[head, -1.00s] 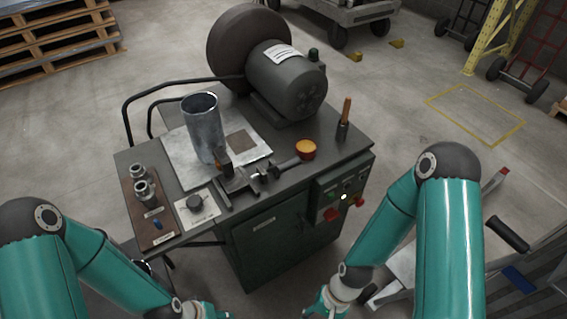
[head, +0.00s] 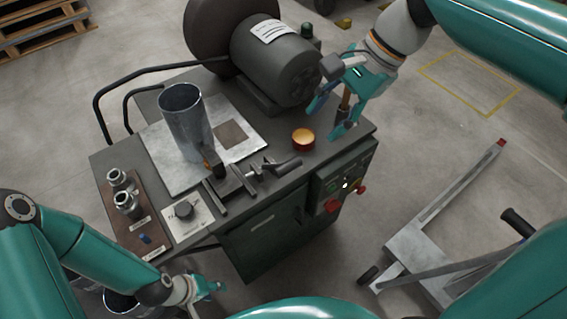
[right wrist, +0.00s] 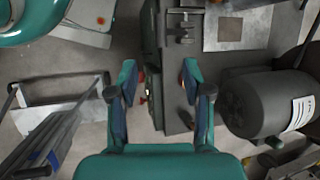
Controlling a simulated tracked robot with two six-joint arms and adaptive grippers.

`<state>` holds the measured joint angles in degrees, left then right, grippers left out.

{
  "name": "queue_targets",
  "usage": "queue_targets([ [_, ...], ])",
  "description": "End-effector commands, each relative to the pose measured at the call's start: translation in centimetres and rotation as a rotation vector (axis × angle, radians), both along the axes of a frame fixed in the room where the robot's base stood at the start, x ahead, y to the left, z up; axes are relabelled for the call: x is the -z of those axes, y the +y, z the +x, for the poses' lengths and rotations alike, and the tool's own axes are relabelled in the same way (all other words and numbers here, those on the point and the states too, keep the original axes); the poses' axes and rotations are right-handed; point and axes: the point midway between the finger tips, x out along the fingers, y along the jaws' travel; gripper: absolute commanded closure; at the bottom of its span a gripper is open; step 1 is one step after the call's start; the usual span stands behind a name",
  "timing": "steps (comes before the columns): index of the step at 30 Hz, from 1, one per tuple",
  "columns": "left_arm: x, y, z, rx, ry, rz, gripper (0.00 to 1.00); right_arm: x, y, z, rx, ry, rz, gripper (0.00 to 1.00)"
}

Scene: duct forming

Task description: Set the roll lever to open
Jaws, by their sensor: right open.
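I cannot tell for sure which part is the roll lever. A dark lever-like handle (head: 285,168) lies at the machine top's front edge, beside a round orange-topped piece (head: 303,139). A wooden handle (head: 346,98) stands upright at the top's right end. My right gripper (head: 330,118) is open around or just in front of that handle; I see no firm contact. In the right wrist view the right gripper (right wrist: 158,92) has its fingers wide apart over the machine's edge. My left gripper (head: 208,288) is low, in front of the machine; its fingers are too small to read.
A metal duct cylinder (head: 186,120) stands on a pale plate. Red controls (head: 332,205) jut from the front panel. A trolley (head: 425,255) stands right.

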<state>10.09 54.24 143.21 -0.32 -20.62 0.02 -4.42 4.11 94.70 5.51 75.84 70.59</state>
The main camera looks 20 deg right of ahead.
Motion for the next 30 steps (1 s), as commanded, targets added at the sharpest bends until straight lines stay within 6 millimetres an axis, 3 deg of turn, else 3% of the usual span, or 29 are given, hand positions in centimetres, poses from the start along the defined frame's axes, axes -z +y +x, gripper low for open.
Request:
queue_targets([
  [8,0.6,0.0,0.0,-0.001,-0.001,0.000,0.60,3.9,2.3,0.5,-0.017,0.007,0.000,0.51],
  [21,1.3,0.0,0.0,-0.001,-0.001,0.000,0.60,12.1,6.4,1.2,-0.019,0.008,0.000,0.51],
  [30,1.5,0.0,0.0,0.000,-0.001,0.000,0.60,14.8,7.7,1.5,-0.018,0.005,-0.001,0.51],
])
